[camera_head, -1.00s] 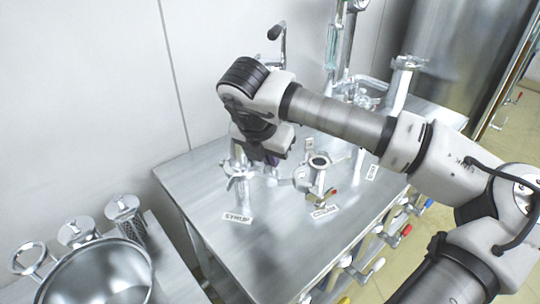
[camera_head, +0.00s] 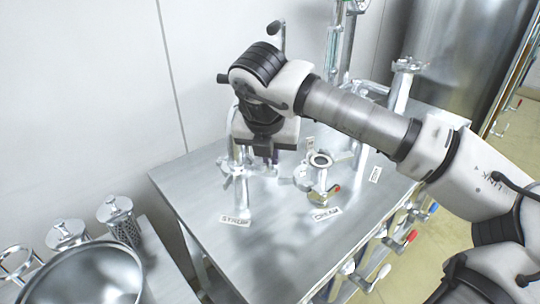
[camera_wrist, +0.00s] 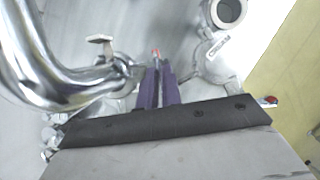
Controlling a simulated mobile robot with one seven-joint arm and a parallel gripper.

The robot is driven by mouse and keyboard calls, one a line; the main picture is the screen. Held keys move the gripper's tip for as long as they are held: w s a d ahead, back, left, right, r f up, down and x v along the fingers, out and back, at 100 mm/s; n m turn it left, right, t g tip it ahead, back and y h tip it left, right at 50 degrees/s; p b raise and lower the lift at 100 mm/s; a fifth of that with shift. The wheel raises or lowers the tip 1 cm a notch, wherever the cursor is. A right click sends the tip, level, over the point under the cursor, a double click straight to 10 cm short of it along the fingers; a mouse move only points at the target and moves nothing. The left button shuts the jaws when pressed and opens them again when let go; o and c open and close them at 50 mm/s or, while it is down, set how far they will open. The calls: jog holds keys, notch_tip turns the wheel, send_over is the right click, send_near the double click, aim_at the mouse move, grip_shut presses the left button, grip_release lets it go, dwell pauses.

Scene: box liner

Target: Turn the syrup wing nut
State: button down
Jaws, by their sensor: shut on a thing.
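The syrup pipe fitting (camera_head: 240,188) stands upright on the steel table behind the SYRUP label (camera_head: 236,219). In the wrist view its bent, shiny pipe (camera_wrist: 45,85) fills the left side, with a clamp (camera_wrist: 122,68) around it. A small metal wing (camera_wrist: 100,39) sticks out on the clamp's far side. My gripper (camera_wrist: 157,68) has its purple fingers close together at the clamp's right side, shut on the syrup wing nut, which the fingers mostly hide. In the head view my gripper (camera_head: 273,157) is just right of the syrup pipe, partly hidden by its own housing.
The open cream fitting (camera_head: 319,172) stands close to the right of my gripper, behind its CREAM label (camera_head: 325,214). Another label (camera_head: 375,174) and upright pipework are further right. A large steel bowl (camera_head: 92,275) and strainers are at lower left. The table front is clear.

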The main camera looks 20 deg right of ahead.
jog(key=c, duration=1.6)
grip_release()
jog(key=p+v, duration=0.5)
jog(key=v, duration=0.9)
jog(key=shift+w, duration=0.15)
